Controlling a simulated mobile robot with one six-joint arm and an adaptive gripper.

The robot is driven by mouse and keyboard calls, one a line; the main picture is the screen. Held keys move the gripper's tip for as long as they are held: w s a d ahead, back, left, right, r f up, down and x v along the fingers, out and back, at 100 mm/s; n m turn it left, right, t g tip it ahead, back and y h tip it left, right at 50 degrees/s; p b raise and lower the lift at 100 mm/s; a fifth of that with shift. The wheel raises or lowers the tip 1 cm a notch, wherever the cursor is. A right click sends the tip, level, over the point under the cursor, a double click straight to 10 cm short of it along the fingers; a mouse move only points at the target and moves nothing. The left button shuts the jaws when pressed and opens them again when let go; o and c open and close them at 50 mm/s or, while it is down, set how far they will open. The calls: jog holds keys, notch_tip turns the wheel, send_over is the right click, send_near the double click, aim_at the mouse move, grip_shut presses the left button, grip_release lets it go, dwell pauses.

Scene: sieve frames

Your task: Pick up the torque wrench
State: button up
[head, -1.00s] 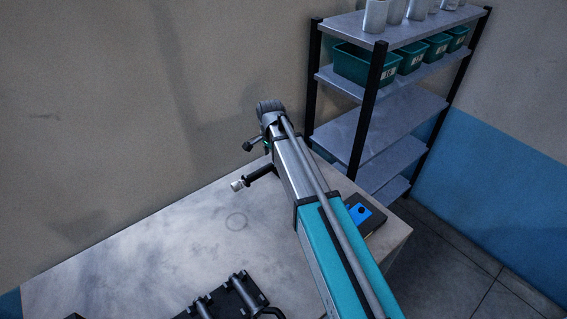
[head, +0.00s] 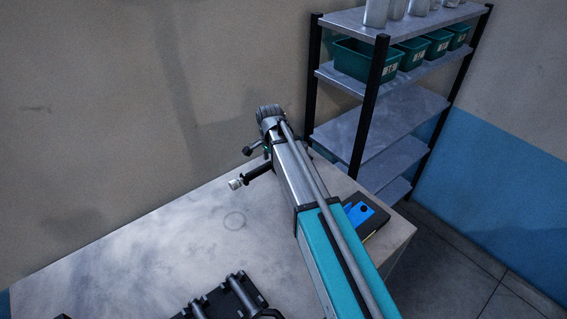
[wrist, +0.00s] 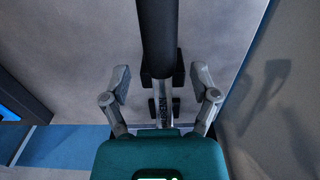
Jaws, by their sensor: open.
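The torque wrench has a dark handle and a silver, lettered shaft. In the wrist view its handle (wrist: 157,35) runs up out of the picture, and its shaft (wrist: 162,88) lies between my fingers across two black supports. My gripper (wrist: 160,84) is open, with one finger on each side of the shaft and a gap to both. In the head view the wrench's handle (head: 258,173), with a silver end, seems to stick out left of my arm above the table.
The table (head: 150,245) is mostly bare left of my arm. A black rack with grey rods (head: 238,292) stands at its front. A dark case with a blue panel (head: 360,212) lies right of my arm. A shelf unit (head: 385,115) with green bins stands behind, near the wall.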

jog(key=shift+f+b, duration=0.35)
jog(key=shift+f, duration=0.3)
grip_shut()
dwell(0.4)
